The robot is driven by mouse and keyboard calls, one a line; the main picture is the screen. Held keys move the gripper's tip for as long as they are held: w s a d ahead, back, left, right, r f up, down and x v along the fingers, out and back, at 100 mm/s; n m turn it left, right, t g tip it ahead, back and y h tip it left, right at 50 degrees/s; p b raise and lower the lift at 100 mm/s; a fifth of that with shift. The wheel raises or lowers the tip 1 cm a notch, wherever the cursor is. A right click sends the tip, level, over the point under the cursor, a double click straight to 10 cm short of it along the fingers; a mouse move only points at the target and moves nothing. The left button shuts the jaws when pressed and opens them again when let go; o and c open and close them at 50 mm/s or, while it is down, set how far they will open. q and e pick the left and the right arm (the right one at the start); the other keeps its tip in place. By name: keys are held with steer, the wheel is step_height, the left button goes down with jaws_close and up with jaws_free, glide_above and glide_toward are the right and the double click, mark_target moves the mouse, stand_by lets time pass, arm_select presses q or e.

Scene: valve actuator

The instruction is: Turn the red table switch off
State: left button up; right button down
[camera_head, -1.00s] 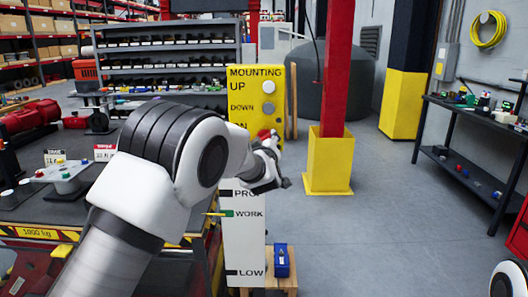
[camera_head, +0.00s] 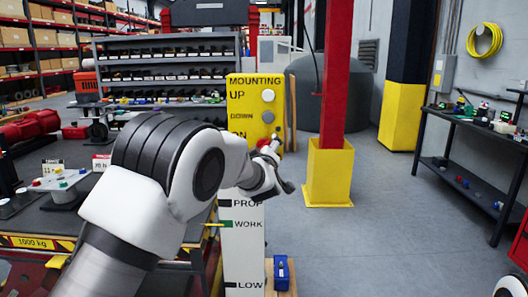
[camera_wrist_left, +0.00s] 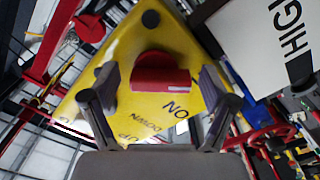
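The red switch (camera_head: 262,142) is on the lower part of a yellow control panel (camera_head: 241,103) marked MOUNTING, UP, DOWN and ON. In the left wrist view the red switch (camera_wrist_left: 163,73) stands out from the yellow panel face (camera_wrist_left: 150,118), beside the letters NO, seen upside down. My left gripper (camera_wrist_left: 158,79) is open, with one finger on each side of the switch and visible gaps to it. In the head view my left arm partly covers the panel's lower part and the switch. My right gripper is not in view.
A white post (camera_head: 243,248) with PROP, WORK and LOW marks stands below. A red pillar with a yellow base (camera_head: 329,175) is to the right. Grey floor (camera_head: 385,230) is clear there.

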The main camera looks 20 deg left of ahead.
arm_select(q)
steer(key=shift+s, duration=0.1)
steer(key=v, duration=0.7)
steer(key=shift+s+f, duration=0.1)
